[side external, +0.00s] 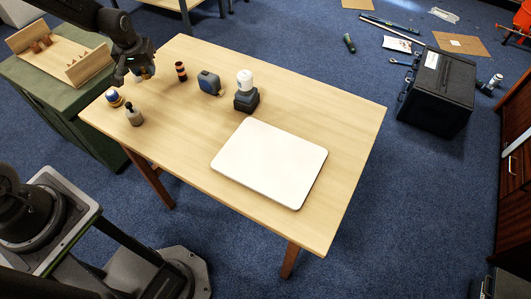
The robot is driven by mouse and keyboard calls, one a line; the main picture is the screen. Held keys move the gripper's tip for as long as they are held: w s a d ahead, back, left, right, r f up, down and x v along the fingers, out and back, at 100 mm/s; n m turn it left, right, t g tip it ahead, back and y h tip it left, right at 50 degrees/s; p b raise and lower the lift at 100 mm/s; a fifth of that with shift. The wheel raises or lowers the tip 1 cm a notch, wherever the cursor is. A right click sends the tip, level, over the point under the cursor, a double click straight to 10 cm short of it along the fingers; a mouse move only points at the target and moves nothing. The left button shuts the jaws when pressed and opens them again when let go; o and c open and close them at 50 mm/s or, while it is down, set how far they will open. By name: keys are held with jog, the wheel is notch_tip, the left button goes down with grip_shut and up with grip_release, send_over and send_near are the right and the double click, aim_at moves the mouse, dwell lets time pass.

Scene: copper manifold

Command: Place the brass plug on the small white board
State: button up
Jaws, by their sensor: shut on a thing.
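The small white board (268,162) lies flat on the right half of the wooden table, with its top bare. My gripper (136,72) is above the table's far left part, well away from the board. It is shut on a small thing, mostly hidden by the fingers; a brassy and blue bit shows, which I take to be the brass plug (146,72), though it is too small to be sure. A small blue and brass-coloured piece (114,98) stands on the table below and left of my gripper.
On the table (340,115) stand a grey bottle with a dark top (134,116), an orange and black cylinder (181,72), a blue tape measure (209,83) and a dark battery (246,100) with a white cylinder (245,80) on top. The space left of the board is clear.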

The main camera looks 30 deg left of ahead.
jog(key=w+d+m+h, duration=0.15)
jog(key=d+m, duration=0.35)
jog(key=d, duration=0.9)
jog(key=m+h, duration=0.1)
jog(key=m, duration=0.5)
send_over(273, 156)
jog(key=a, duration=0.1)
jog(key=f, duration=0.5)
jog(key=shift+s+a+f, duration=0.15)
jog(key=shift+s+f, duration=0.05)
jog(key=shift+s, duration=0.2)
jog(key=shift+d+f, duration=0.3)
jog(key=shift+d, duration=0.15)
jog(key=shift+s+x, duration=0.2)
jog(key=shift+x, duration=0.75)
jog(key=shift+s+x, duration=0.25)
jog(key=shift+x, duration=0.75)
jog(key=shift+a+f, duration=0.15)
jog(key=o, duration=0.9)
